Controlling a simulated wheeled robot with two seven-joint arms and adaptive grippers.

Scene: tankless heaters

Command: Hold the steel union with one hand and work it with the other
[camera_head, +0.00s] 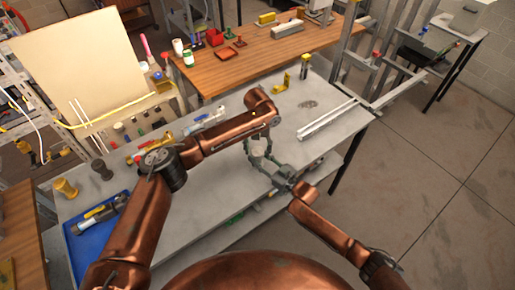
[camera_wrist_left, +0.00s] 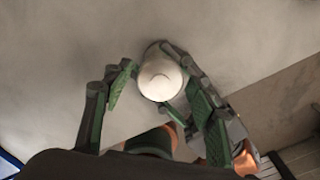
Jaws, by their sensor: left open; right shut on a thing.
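The steel union (camera_wrist_left: 160,78) shows in the left wrist view as a pale, rounded end between the fingers of my left gripper (camera_wrist_left: 155,85). My left gripper is open around it; I cannot tell if a finger touches it. In the head view my left gripper (camera_head: 260,154) points down over the grey bench. My right gripper (camera_head: 276,171) meets it from the lower right and is shut on the union. The union's lower part and the right jaws' contact are mostly hidden, and the union is too small to make out in the head view.
The grey bench (camera_head: 215,190) has a blue tray (camera_head: 90,240) at left, pale rails (camera_head: 327,120) at right and yellow fittings (camera_head: 283,83) at the back. A wooden table (camera_head: 250,65) stands behind. The bench is fairly clear left of the grippers.

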